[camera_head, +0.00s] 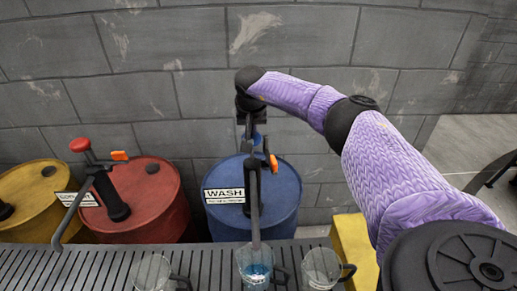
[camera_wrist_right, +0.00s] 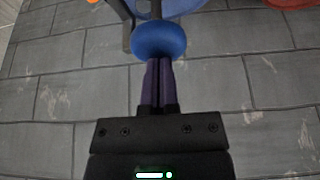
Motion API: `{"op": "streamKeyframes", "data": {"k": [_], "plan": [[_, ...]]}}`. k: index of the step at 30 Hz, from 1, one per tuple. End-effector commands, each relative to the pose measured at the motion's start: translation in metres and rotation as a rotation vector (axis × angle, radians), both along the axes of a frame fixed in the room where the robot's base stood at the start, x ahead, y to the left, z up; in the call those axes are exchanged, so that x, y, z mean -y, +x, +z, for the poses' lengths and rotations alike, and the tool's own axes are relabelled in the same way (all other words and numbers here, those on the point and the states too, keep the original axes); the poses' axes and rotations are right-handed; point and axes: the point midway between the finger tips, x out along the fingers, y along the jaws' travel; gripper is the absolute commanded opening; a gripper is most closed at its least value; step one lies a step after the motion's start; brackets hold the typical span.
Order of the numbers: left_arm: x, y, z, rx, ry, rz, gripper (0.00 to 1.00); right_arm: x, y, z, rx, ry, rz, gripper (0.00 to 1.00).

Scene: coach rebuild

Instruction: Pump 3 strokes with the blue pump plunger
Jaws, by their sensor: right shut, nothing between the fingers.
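The blue drum (camera_head: 283,203) with a WASH label stands against the wall, with a dark pump (camera_head: 253,185) on its top. The blue plunger knob (camera_wrist_right: 158,38) shows large in the right wrist view; in the head view it is mostly hidden behind my right gripper. My right gripper (camera_head: 250,122) points down over the pump, shut and empty. Its fingertips (camera_wrist_right: 158,62) meet the knob's edge in the wrist view; whether they press on it I cannot tell. The spout ends over a glass mug (camera_head: 243,262) holding blue liquid. My left gripper is out of view.
A red drum (camera_head: 160,205) with a red-knobbed pump (camera_head: 80,145) and a yellow drum (camera_head: 35,190) stand to the left. Two more glass mugs (camera_head: 152,272) (camera_head: 318,266) stand on the slatted grate (camera_head: 85,268). A grey block wall (camera_head: 150,95) is close behind.

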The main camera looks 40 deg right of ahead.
Motion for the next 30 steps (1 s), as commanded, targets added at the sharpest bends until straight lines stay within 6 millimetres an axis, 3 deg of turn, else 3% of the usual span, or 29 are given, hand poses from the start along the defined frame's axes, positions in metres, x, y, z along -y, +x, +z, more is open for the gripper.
{"op": "streamKeyframes", "data": {"k": [30], "plan": [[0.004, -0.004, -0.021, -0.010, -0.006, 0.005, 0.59, 0.000, -0.001, -0.038, -0.004, 0.000, 0.000, 0.00]]}}
